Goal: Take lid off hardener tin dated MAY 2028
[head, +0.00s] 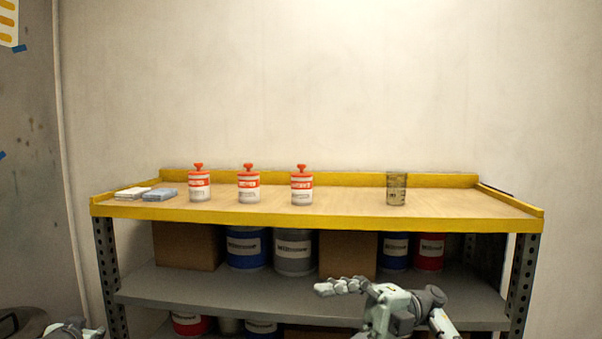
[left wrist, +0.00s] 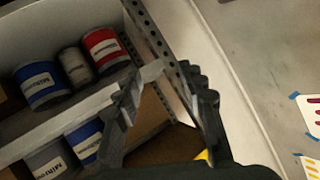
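Three white tins with orange bands and orange knobbed tops stand upright in a row on the bench: a left tin (head: 199,187), a middle tin (head: 248,187) and a right tin (head: 301,188). Their print is too small to read, so I cannot tell which bears MAY 2028. All three tops look in place.
The wooden bench top (head: 345,204) has a raised yellow rim. A see-through cup (head: 396,189) stands right of the tins. Folded cloths (head: 160,194) lie at the left. Boxes and paint cans (head: 294,252) fill the shelves below. Bench space between right tin and cup is clear.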

